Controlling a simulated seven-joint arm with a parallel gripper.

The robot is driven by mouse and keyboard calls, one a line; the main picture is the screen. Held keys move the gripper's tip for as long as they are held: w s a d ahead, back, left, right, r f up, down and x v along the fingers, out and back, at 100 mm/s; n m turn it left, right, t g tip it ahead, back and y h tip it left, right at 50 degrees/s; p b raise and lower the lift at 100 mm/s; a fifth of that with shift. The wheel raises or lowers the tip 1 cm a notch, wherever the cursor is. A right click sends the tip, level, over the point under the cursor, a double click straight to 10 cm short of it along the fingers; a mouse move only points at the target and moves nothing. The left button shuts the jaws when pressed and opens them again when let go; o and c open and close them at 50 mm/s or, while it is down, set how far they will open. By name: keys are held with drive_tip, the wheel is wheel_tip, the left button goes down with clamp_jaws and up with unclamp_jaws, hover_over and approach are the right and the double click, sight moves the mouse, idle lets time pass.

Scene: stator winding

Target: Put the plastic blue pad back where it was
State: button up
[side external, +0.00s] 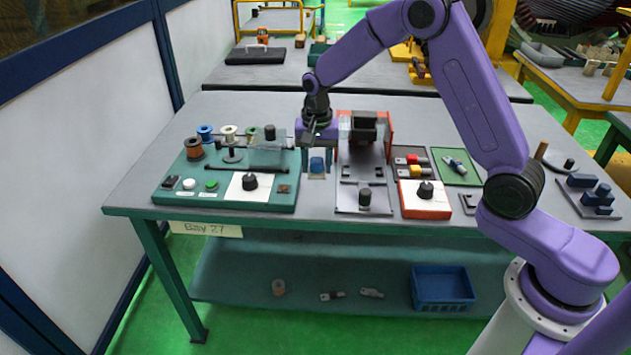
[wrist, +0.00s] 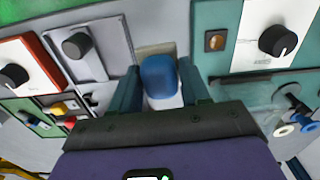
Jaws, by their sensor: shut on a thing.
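The blue pad (wrist: 158,76) is between my gripper's fingers (wrist: 160,88) in the wrist view, with a pale part below it. In the side external view, the blue pad (side external: 317,165) shows between the fingertips of my gripper (side external: 317,168), which points down over the gap between the green board and the grey fixture. My gripper is shut on the blue pad. A small tan patch (wrist: 155,49) lies just beyond the pad on the table. I cannot tell whether the pad touches the table.
The green board (side external: 225,200) with spools, buttons and a knob stands to the left. The grey fixture (side external: 362,200) with a red back stands close on the right. A red-edged knob box (side external: 426,205) is farther right. Bare table shows in front of the gripper.

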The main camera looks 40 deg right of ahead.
drive_tip(key=s+d+r, duration=0.5)
drive_tip(key=d, duration=0.2)
drive_tip(key=shift+m, duration=0.3)
drive_tip(key=w+f, duration=0.3)
drive_tip(key=w, duration=0.1)
drive_tip(key=w+f, duration=0.3)
drive_tip(key=w, duration=0.1)
drive_tip(key=w+d+f, duration=0.1)
drive_tip(key=w+f, duration=0.2)
drive_tip(key=w, duration=0.2)
drive_tip(key=shift+w+f, duration=0.1)
drive_tip(key=shift+f, duration=0.05)
drive_tip(key=shift+w+f, duration=0.35)
drive_tip(key=shift+f, duration=1.6)
drive_tip(key=shift+f, duration=0.15)
drive_tip(key=o, duration=0.8)
drive_tip(key=shift+c, duration=0.2)
